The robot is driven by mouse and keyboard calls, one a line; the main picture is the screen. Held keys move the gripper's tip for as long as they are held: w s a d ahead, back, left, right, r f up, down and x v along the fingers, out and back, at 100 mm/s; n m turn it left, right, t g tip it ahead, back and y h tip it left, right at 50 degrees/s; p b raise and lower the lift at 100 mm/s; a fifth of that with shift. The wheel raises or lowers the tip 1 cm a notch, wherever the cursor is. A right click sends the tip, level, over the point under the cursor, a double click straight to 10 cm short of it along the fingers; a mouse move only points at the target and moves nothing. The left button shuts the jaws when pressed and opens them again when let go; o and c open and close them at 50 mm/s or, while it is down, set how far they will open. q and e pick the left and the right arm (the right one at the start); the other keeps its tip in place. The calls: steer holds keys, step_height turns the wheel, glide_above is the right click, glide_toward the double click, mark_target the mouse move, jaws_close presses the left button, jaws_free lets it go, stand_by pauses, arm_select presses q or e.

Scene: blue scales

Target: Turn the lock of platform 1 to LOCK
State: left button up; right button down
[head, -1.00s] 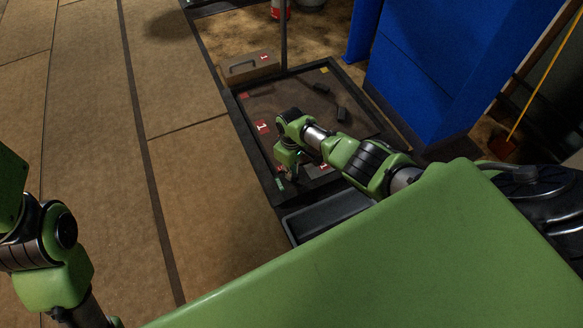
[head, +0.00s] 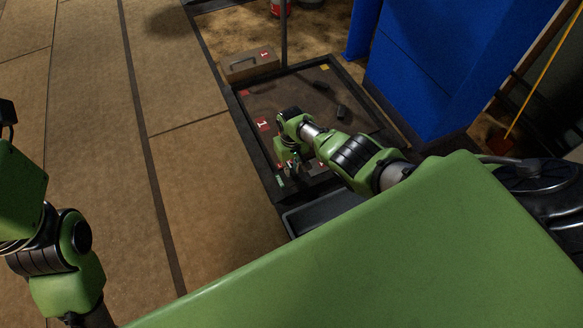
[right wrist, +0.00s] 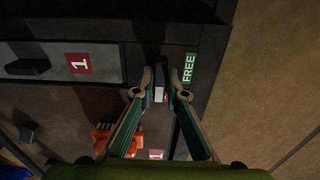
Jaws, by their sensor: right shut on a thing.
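Platform 1 (head: 262,150) is a dark, low scale platform with red "1" labels; it also fills the upper left of the right wrist view (right wrist: 60,92). My right gripper (head: 287,172) is over its near left corner. In the right wrist view my right gripper (right wrist: 159,95) is shut on the lock's small lever (right wrist: 158,94), which shows a red and white mark between the fingertips. The green FREE label (right wrist: 189,68) lies just right of the fingers. No LOCK label is readable. The left arm shows at the left edge of the head view, without visible fingers.
A box with a red "1" label (head: 250,64) stands at the far left of the platform. Small dark blocks (head: 342,111) lie on the platform. An orange object (right wrist: 103,138) is left of the fingers. A blue cabinet (head: 440,70) stands right; open floor (head: 195,185) lies left.

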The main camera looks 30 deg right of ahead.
mark_target(292, 170)
steer(key=c, duration=2)
jaws_free()
steer(key=shift+c, duration=0.2)
steer(key=shift+r, duration=0.1)
step_height(292, 170, up, 12)
